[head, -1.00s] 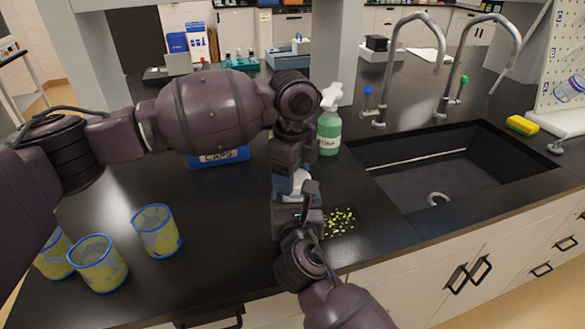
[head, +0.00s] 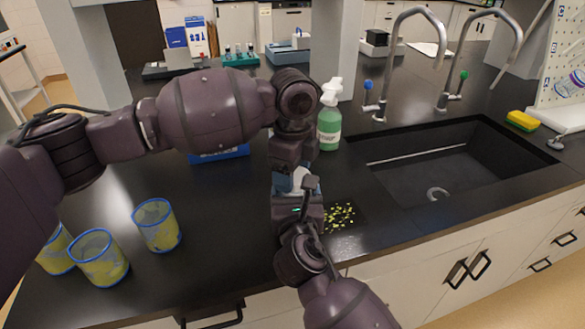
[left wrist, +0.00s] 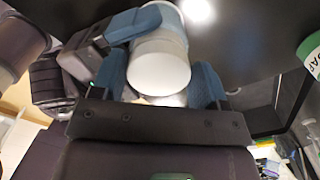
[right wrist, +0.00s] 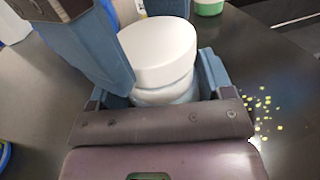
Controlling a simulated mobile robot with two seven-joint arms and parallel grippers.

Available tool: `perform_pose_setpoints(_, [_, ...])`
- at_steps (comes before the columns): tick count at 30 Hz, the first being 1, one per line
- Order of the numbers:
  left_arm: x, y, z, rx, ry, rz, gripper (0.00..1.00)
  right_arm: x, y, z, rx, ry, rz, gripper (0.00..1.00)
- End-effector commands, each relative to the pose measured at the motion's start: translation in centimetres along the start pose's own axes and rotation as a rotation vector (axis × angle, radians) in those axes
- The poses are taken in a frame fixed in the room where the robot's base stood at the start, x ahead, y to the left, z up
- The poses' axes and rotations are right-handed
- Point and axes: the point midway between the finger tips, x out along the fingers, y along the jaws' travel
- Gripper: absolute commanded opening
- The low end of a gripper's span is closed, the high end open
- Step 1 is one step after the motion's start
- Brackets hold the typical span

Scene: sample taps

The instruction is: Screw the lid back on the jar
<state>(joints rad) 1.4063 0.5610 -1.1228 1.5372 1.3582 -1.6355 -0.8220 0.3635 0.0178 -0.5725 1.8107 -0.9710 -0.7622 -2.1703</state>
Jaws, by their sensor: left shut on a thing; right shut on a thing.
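The white jar (right wrist: 165,95) stands between the blue fingers of my right gripper (right wrist: 168,80), which is shut on it. The wide white lid (right wrist: 158,50) sits on top of the jar in the right wrist view. In the left wrist view, my left gripper (left wrist: 160,85) has its blue fingers on either side of the lid (left wrist: 158,80) and is shut on it. In the head view, my two grippers meet over the counter and hide most of the jar and lid. I cannot tell how tightly the lid is seated.
A green spray bottle (head: 329,128) stands just behind the grippers. A blue box (head: 220,155) is partly hidden behind my left arm. Yellow bits (head: 340,215) lie on the dark counter to the right. The sink (head: 440,165) is at right.

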Motion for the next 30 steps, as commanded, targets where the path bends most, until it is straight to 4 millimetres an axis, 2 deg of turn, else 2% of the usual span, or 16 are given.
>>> perform_pose_setpoints(6, [0.37, 0.00, -0.02, 0.000, 0.000, 0.000, 0.46, 0.00, 0.00, -0.03, 0.000, 0.001, 0.000, 0.31])
perform_pose_setpoints(7, [0.36, -0.01, -0.02, 0.000, 0.000, 0.000, 0.46, 0.00, 0.00, -0.03, 0.000, 0.001, 0.000, 0.07])
perform_pose_setpoints(11, [0.34, -0.03, -0.03, 0.033, 0.000, 0.000, 0.46, 0.00, 0.00, -0.03, 0.000, 0.001, 0.000, 0.07])
perform_pose_setpoints(14, [0.33, -0.09, -0.05, 0.124, 0.001, 0.000, 0.46, 0.00, 0.00, -0.03, 0.000, 0.001, 0.000, 0.07])
perform_pose_setpoints(24, [0.30, -0.40, -0.15, 0.596, 0.001, -0.002, 0.46, 0.00, 0.01, -0.04, 0.000, 0.001, 0.000, 0.07])
perform_pose_setpoints(30, [0.28, -0.51, -0.22, 0.798, 0.000, -0.003, 0.46, -0.01, 0.01, -0.05, 0.000, 0.001, 0.000, 0.07])
